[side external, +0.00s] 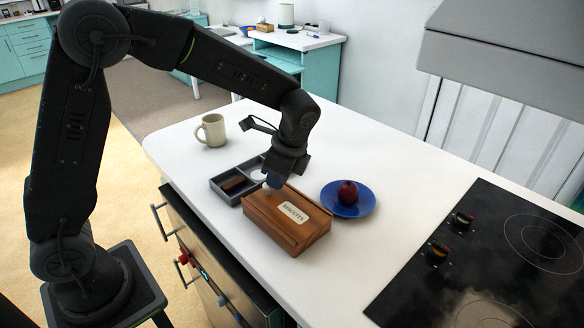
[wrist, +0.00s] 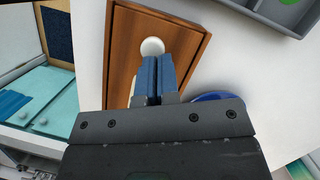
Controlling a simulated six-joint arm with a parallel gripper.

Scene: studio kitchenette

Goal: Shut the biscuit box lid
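The brown wooden biscuit box (side external: 290,235) sits on the white counter. Its lid, with a pale label (side external: 293,212), lies down flat over the box; I cannot tell whether a small gap is left. A pale round knob (side external: 266,188) is near the edge on the tray side, and it also shows in the wrist view (wrist: 152,47). My gripper (side external: 274,184) is over that edge, pointing down. In the wrist view its blue fingers (wrist: 157,60) are together with nothing seen between them. Their tips are at the knob; contact is unclear.
A grey divided tray (side external: 219,194) is just behind the box. A blue plate (side external: 345,211) with a dark red apple (side external: 348,193) stands to the right. A cream mug (side external: 212,130) is at the back left. A black cooktop (side external: 480,260) fills the right front.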

